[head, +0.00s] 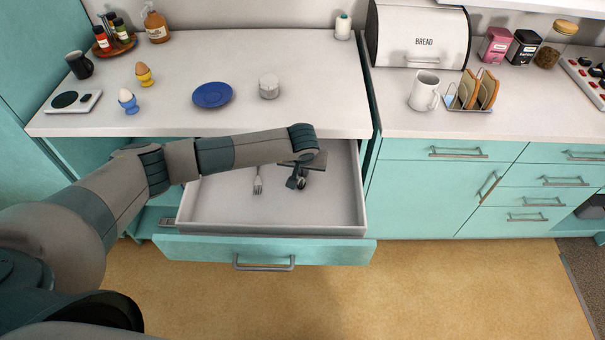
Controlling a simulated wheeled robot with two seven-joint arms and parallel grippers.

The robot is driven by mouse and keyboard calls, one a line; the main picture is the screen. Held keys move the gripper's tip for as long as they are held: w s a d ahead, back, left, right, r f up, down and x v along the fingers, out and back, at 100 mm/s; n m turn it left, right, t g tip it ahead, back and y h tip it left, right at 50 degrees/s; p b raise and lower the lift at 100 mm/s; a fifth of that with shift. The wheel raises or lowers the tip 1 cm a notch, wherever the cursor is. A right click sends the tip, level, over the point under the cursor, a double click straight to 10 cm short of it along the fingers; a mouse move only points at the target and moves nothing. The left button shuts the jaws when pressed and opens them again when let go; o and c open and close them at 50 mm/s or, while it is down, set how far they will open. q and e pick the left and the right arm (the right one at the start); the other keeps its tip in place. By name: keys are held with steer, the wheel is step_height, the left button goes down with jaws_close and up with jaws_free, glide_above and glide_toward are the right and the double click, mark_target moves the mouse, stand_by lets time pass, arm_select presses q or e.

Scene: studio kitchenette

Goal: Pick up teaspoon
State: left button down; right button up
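My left arm reaches in from the left over an open drawer (345,215). My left gripper (298,182) points down into the drawer, right of its middle. A small shiny metal piece (302,184) shows at the fingertips; it may be part of the teaspoon, but the gripper hides most of it. I cannot tell whether the fingers are open or shut on it. A fork (258,182) lies in the drawer to the left of the gripper, apart from it. My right gripper is not in view.
The counter (200,60) overhangs the drawer's back. On it stand a blue plate (212,95), a small pale bowl (269,86) and egg cups with eggs (128,102). A white mug (424,91) and toast rack (470,103) stand right. The drawer's front half is clear.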

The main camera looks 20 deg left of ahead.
arm_select(q)
steer(key=shift+r, duration=0.1)
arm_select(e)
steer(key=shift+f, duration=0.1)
